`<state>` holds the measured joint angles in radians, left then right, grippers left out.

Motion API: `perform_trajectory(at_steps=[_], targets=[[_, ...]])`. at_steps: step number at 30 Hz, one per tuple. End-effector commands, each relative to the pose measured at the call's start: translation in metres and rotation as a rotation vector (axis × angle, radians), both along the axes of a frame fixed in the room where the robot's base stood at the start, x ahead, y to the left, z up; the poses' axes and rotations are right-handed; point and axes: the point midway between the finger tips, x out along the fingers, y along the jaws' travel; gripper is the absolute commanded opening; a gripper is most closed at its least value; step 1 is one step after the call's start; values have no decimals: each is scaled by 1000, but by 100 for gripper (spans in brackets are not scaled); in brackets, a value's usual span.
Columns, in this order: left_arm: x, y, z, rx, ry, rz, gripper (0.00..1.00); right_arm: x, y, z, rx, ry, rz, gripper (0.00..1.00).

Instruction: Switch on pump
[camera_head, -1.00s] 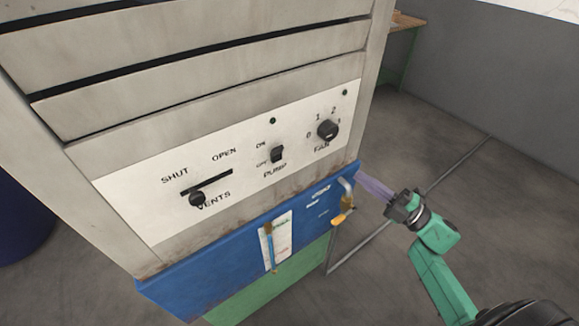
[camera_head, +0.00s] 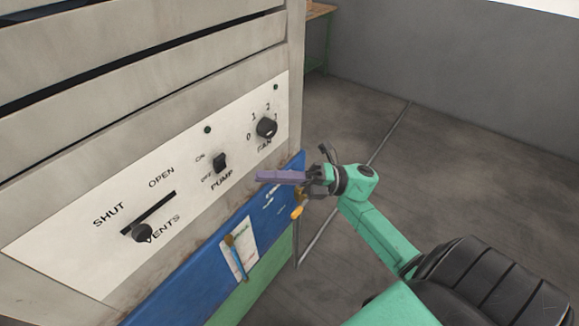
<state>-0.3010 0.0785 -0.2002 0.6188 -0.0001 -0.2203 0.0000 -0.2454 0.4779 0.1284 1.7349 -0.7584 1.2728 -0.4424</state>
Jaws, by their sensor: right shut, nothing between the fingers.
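The fingertips are to the right of the pump switch and a little lower, in front of the blue strip's upper edge. Whether they touch anything I cannot tell. My left gripper is not in view.
The panel also bears the fan knob (camera_head: 266,127), the vents slider (camera_head: 141,233) and dark green lamps (camera_head: 208,129). Below is a blue ledge (camera_head: 190,290) with a tag (camera_head: 239,248) and an orange-tipped hook (camera_head: 297,212). Open floor lies to the right.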

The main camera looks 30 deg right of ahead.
Motion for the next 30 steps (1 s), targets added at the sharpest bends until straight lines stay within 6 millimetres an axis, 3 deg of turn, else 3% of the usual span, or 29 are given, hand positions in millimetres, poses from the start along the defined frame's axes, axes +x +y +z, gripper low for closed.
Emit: perform_trajectory(at_steps=[3, 10, 21, 26, 30], targets=[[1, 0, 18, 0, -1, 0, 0, 9, 23, 14, 4, -3, 1, 0], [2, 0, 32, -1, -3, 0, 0, 39, 35, 25, 1, -1, -1, 0], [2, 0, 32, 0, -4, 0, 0, 43, 36, 24, -1, 1, 0, 0], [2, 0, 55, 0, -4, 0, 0, 49, 39, 39, -42, 88, 3, 0], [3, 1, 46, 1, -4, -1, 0, 49, 39, 30, -36, 94, 1, 0]])
